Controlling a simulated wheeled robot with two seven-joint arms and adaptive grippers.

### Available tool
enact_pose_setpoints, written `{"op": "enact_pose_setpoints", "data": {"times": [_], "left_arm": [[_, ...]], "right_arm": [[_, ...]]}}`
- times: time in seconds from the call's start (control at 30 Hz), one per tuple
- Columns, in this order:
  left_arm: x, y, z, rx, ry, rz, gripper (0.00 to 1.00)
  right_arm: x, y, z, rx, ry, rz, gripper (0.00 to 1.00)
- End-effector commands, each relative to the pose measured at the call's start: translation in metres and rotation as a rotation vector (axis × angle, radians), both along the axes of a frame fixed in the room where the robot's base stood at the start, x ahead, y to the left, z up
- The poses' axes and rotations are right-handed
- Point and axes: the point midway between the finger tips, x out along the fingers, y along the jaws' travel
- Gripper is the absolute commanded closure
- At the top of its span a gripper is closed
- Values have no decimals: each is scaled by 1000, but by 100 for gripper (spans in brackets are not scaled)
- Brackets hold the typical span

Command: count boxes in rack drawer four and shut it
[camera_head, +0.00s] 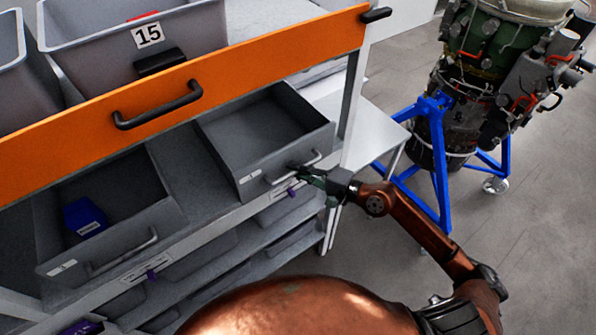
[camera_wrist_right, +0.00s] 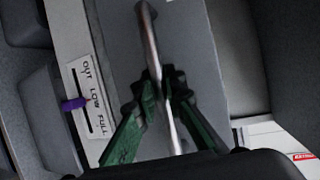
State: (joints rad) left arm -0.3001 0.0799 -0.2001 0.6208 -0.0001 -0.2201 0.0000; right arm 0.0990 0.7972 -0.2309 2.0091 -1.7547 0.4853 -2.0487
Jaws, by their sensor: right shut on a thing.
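A grey rack drawer (camera_head: 238,160) on the right is pulled out, and the part of its inside that I see looks empty. Its metal bar handle (camera_head: 317,158) is on the front. My right gripper (camera_head: 302,174) is at this handle. In the right wrist view its green fingers (camera_wrist_right: 161,88) are closed around the handle bar (camera_wrist_right: 150,40). A second grey drawer (camera_head: 165,222) on the left is also pulled out, with a blue box (camera_head: 84,217) inside. I cannot read which drawer is number four. My left gripper is not in view.
An orange rack front (camera_head: 250,70) with a black handle (camera_head: 158,106) and a bin marked 15 (camera_head: 95,68) overhangs the drawers. A label strip (camera_wrist_right: 92,105) reads OUT, LOW, FULL, with a purple slider (camera_wrist_right: 74,104). An engine on a blue stand (camera_head: 440,170) is at right.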

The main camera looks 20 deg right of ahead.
Motion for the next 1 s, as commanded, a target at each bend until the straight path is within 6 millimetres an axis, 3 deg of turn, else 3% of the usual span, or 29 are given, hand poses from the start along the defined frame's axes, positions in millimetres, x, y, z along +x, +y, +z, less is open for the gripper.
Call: {"op": "enact_pose_setpoints", "data": {"times": [0.3,0.6,0.63,0.73,1.0], "left_arm": [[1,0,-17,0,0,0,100],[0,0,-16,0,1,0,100],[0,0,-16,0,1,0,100],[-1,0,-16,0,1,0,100],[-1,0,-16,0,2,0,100]], "right_arm": [[33,12,-1,0,-1,-1,100],[35,12,1,0,-2,-2,100],[35,12,1,0,-2,-2,89],[34,12,1,0,-2,-2,82],[34,13,1,0,-1,-1,82]]}}
